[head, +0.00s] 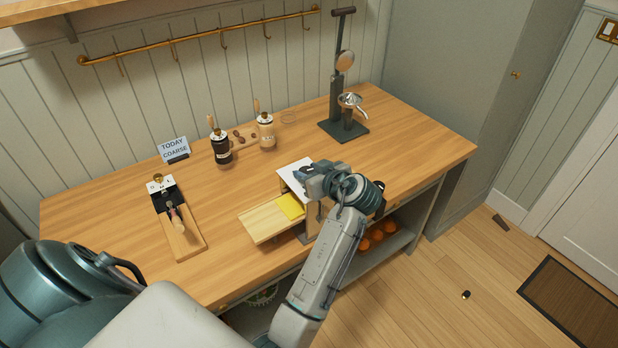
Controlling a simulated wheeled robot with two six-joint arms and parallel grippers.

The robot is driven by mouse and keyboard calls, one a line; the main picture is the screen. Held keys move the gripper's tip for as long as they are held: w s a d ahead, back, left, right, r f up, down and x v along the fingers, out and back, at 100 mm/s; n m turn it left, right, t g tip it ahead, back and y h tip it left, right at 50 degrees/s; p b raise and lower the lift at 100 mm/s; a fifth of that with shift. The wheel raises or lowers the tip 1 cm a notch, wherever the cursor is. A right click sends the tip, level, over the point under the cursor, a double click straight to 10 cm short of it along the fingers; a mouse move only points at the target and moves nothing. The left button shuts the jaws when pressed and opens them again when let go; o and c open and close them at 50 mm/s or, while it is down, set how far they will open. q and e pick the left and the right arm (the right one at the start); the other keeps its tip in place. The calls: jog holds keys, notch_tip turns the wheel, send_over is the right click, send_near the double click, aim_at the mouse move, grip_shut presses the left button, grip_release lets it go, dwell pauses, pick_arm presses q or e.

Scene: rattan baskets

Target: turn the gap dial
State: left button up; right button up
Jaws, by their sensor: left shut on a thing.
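My left gripper (309,177) reaches over the front middle of the wooden bench and is shut. It is at a small wooden stand with a white top panel (294,171); the gripper covers much of the stand, and what the fingers hold is hidden. A wooden board (263,221) with a yellow pad (290,206) sticks out to the left of the stand. Further left, a small device (180,235) has a white lettered plate with a brass knob (158,178); I cannot tell whether this knob is the gap dial. My right gripper is not in view.
Bare bench lies left of the board and right of the gripper. A cabinet (450,90) borders the right.

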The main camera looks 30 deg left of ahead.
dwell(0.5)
pick_arm(q)
jog(key=o, duration=1)
